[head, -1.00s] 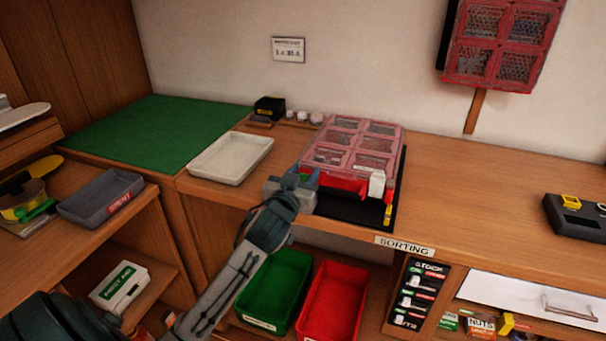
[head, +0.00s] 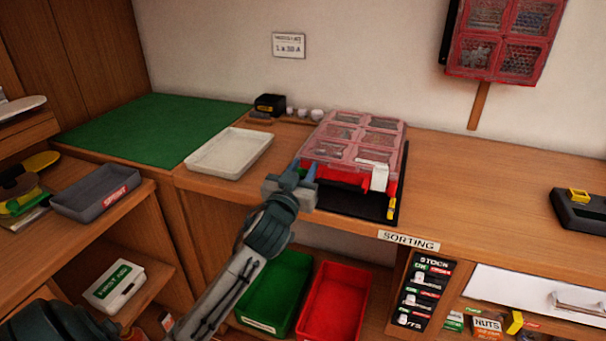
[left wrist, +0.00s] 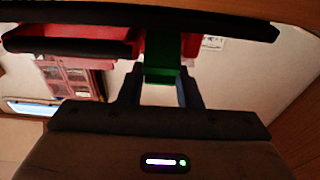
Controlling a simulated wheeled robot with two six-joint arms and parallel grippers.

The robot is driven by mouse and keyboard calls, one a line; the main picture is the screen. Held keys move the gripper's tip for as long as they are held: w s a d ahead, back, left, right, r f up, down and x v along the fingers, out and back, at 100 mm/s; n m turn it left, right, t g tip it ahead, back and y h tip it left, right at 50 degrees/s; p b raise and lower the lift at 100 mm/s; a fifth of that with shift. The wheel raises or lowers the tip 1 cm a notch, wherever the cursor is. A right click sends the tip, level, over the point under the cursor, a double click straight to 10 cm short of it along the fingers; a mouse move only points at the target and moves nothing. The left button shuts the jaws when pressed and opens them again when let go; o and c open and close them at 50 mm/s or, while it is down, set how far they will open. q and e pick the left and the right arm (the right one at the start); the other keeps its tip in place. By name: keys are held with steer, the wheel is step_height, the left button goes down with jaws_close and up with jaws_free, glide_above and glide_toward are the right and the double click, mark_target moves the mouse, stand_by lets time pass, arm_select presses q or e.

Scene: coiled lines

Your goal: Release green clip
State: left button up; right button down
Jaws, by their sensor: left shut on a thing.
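A case with a clear red-framed lid (head: 362,137) lies on a black mat (head: 350,205) on the bench. A white latch (head: 379,178) and a yellow clip (head: 392,203) show at its front right. My left gripper (head: 303,174) is at the case's front left corner. In the left wrist view its fingers (left wrist: 162,88) are shut on the green clip (left wrist: 163,68), which sits against the red front of the case. The clip is hidden behind my gripper in the head view. My right gripper is out of view.
A white tray (head: 230,153) and a green mat (head: 150,128) are to the left. Green (head: 275,290) and red (head: 333,300) bins stand below the bench edge. A black holder with a yellow piece (head: 580,212) is at right. The bench between it and the case is clear.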

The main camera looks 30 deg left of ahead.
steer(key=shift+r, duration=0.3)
arm_select(q)
steer(key=o, duration=1)
steer(key=shift+s+d+f, duration=0.1)
steer(key=shift+s+f, duration=0.1)
steer(key=shift+s, duration=0.3)
steer(key=b+v, duration=0.1)
steer(key=v, duration=0.8)
steer(key=shift+s+d+b, duration=0.1)
steer(key=shift+s+b, duration=0.2)
steer(key=shift+s, duration=0.05)
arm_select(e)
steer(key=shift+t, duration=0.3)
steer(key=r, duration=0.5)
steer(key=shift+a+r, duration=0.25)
